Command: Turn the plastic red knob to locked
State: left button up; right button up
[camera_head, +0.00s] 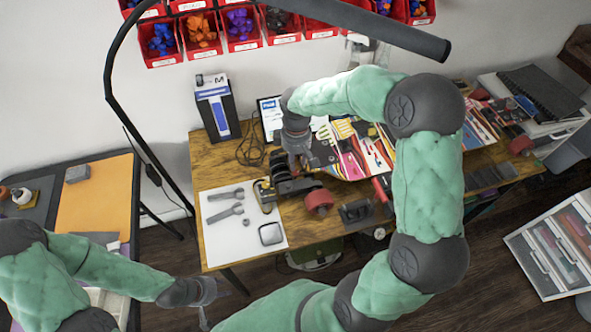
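A round red knob-like part (320,201) sits at the front right end of a dark clamp-like device (285,178) on the wooden table. I cannot tell from here whether it is the knob or a wheel, nor how it is turned. My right gripper (301,160) points down just above and behind the dark device, left of the red part. Its fingertips are small and partly lost against the device, so touch and opening are unclear. My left gripper (212,300) is low at the front left, away from the table; its fingers look apart and empty.
A white mat (230,246) with wrenches lies left of the device. A colourful board (352,150) lies behind it, partly hidden by my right arm. A box (216,107) stands at the back left. Red bins (160,40) hang on the wall. A drawer unit (560,245) stands right.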

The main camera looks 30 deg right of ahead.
aim_at(296, 172)
notch_tip(296, 172, down, 6)
jog(key=shift+b, duration=0.65)
grip_shut()
